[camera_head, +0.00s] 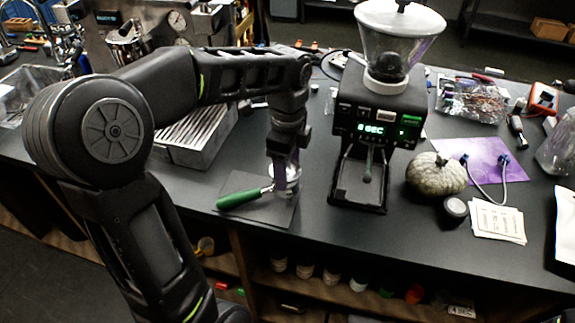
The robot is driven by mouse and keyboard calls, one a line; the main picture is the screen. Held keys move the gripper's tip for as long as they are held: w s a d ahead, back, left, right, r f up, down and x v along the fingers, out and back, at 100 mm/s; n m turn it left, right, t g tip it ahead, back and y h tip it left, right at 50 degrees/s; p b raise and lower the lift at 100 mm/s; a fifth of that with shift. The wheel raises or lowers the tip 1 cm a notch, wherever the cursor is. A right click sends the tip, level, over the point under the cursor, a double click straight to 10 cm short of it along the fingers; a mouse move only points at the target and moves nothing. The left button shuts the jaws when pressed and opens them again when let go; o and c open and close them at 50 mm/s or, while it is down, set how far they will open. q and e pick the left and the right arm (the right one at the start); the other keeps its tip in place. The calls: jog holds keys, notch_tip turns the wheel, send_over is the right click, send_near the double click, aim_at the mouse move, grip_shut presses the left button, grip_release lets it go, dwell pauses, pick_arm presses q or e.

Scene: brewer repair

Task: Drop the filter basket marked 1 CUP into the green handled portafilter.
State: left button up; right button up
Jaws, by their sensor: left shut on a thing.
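The green handled portafilter (240,198) lies on a dark mat (266,211) on the counter, its handle pointing left. Its metal head (283,192) is at the handle's right end, partly hidden by my gripper. My left gripper (285,168) points down right over the head. It is shut on a shiny metal filter basket (294,175), which shows only in part at the fingertips. I cannot read a 1 CUP mark on it. I cannot tell whether the basket touches the head or is just above it. My right gripper is out of view.
A black grinder (377,115) with a clear hopper stands just right of the mat. A grey-green pumpkin (436,174), a dark round puck (455,209) and paper cards (497,221) lie farther right. A grey metal box (195,146) stands behind left.

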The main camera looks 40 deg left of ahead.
pick_arm(q)
jog(key=shift+f+b, duration=0.55)
jog(key=shift+f, duration=0.3)
dwell(0.5)
jog(key=o, duration=1.4)
jog(key=shift+o, duration=0.4)
jog(key=shift+o, duration=1)
jog(key=shift+r, duration=0.1)
jog(key=shift+r+p, duration=2.95)
jog(key=shift+r, duration=0.5)
